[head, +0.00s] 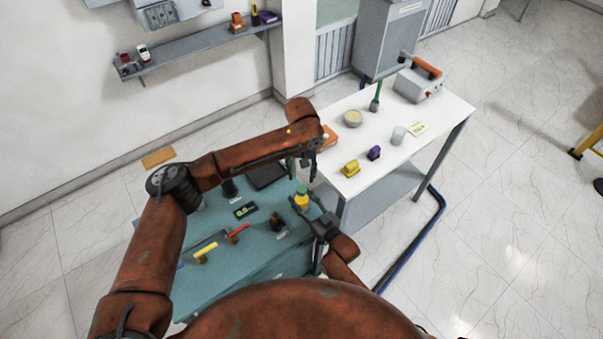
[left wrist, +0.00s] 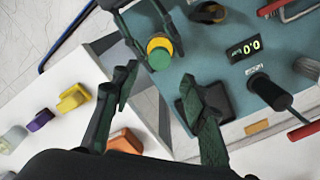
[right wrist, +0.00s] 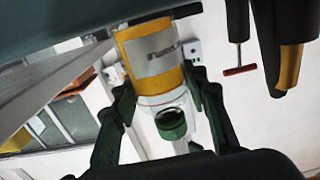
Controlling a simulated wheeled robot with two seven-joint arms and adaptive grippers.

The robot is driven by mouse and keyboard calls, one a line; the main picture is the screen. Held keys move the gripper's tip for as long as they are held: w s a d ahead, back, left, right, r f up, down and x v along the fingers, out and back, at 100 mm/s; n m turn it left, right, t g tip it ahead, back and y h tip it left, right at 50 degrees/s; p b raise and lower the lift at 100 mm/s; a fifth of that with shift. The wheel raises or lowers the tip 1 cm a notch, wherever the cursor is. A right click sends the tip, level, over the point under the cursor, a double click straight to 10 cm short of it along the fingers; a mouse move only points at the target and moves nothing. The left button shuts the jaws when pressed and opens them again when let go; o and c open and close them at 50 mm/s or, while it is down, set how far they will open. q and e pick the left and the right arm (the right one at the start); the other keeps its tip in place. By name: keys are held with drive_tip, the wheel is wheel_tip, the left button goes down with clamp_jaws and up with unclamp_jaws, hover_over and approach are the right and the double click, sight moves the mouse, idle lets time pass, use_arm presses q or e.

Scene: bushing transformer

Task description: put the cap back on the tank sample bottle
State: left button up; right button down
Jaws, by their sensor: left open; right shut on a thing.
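The tank sample bottle (head: 302,204) stands upright at the bench's right end. My right gripper (head: 313,212) is shut on the bottle, one finger on each side. My left gripper (head: 303,168) is open and empty, above and to the side of the bottle; its spread fingers show in the left wrist view (left wrist: 160,100).
The teal bench (head: 262,248) also holds a digital meter (head: 245,210), a dark flat pad (head: 267,174), and red- and yellow-handled tools (head: 205,252). A white table (head: 400,165) with yellow and purple objects stands beside it, near my left gripper.

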sight(302, 189)
use_arm(q)
drive_tip(key=shift+f, duration=4)
drive_tip(key=shift+c, duration=0.3)
clamp_jaws()
drive_tip(key=m, duration=0.5)
drive_tip(key=shift+w, duration=0.1)
drive_tip(key=m, duration=1.3)
drive_tip(key=shift+o, duration=1.1)
unclamp_jaws()
